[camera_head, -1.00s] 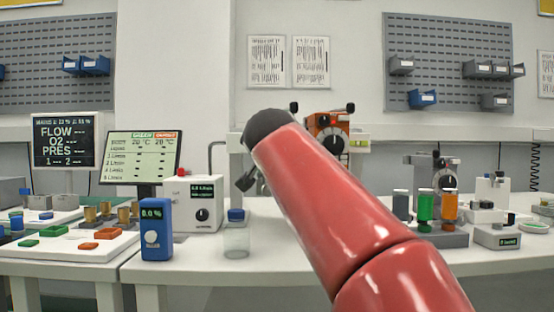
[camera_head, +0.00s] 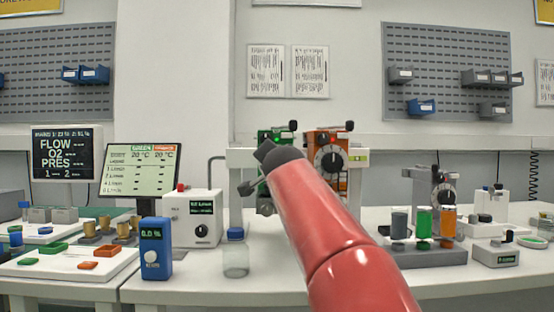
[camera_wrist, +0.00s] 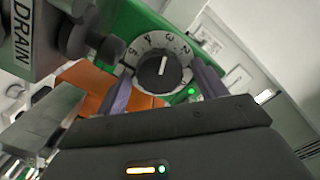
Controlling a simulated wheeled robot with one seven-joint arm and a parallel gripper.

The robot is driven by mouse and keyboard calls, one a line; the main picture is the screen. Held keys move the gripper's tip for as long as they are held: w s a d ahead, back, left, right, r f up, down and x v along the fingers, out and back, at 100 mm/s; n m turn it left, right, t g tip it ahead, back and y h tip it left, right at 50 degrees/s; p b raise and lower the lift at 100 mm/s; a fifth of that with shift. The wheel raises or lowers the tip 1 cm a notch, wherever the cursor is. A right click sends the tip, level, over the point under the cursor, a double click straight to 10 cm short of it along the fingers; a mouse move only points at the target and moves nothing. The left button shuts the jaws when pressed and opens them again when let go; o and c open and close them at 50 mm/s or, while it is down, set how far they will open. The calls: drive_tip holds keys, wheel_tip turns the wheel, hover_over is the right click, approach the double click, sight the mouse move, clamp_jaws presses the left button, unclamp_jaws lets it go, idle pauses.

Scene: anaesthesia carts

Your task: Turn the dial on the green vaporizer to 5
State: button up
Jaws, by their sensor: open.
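The green vaporizer (camera_head: 265,137) hangs at the middle back in the head view, mostly hidden behind my arm. I cannot tell which number is set. My gripper (camera_wrist: 160,66) is open, with one finger on each side of the dial. I cannot tell whether the fingers touch it. The head view hides the fingers.
An orange vaporizer (camera_head: 333,137) hangs close on the right. A DRAIN-labelled part (camera_wrist: 22,38) and a dark round knob (camera_wrist: 76,40) crowd the left finger. A clear jar (camera_head: 236,262) and a blue meter (camera_head: 156,250) stand on the table in front.

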drive_tip(key=shift+c, duration=0.4)
drive_tip(key=c, duration=0.9)
drive_tip(key=shift+n, duration=0.4)
drive_tip(key=n, duration=0.6)
drive_tip(key=shift+a+h, duration=0.15)
drive_tip(key=shift+h, duration=0.15)
drive_tip(key=n, duration=0.6)
drive_tip(key=shift+a, duration=0.1)
drive_tip(key=shift+n, duration=0.4)
drive_tip(key=o, duration=1)
